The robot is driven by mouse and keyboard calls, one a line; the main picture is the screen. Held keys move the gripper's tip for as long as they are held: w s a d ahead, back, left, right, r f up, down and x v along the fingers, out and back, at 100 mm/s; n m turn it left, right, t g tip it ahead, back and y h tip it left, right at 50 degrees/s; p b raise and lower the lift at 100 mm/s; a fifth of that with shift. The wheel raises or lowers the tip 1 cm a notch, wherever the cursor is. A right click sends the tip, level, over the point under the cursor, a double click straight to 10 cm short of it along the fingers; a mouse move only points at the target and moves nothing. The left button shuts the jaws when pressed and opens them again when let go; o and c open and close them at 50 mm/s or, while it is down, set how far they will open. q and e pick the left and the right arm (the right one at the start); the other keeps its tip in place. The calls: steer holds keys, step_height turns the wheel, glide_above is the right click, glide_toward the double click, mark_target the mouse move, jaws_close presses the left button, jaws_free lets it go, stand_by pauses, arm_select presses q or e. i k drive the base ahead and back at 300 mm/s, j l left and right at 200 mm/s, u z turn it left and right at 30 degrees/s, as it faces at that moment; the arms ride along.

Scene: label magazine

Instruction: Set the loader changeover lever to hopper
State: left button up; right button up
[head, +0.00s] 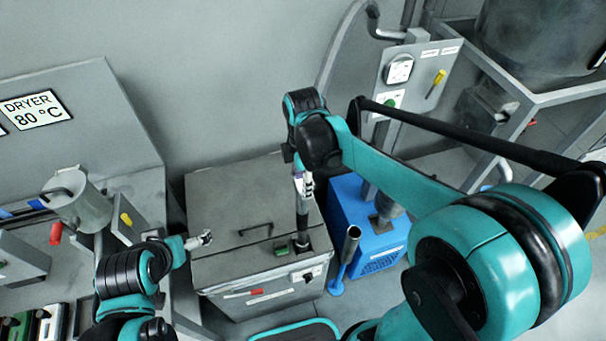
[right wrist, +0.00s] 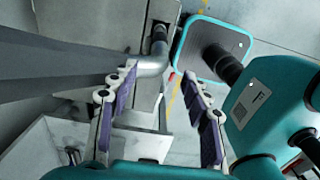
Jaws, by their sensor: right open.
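A yellow lever (head: 436,83) stands tilted on the grey panel (head: 412,75) at the upper right of the head view, below two small white labels too small to read. I take it for the changeover lever. My right gripper (head: 303,184) is down and left of this panel, above the grey bin, well apart from the lever. In the right wrist view its two purple-padded fingers (right wrist: 160,84) are spread, with nothing held between them. The lever is not recognizable in that view. My left gripper (head: 204,239) is beside the bin's left edge; its finger opening is unclear.
The grey lidded bin (head: 222,212) has a pipe (head: 303,222) entering its top. A blue unit (head: 346,198) stands to its right. The panel also carries a gauge (head: 400,69) and a green button (head: 389,103). A metal canister (head: 82,207) stands left, near another yellow handle (head: 126,219).

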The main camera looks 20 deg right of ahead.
mark_target(441, 74)
steer(key=z, duration=1.45)
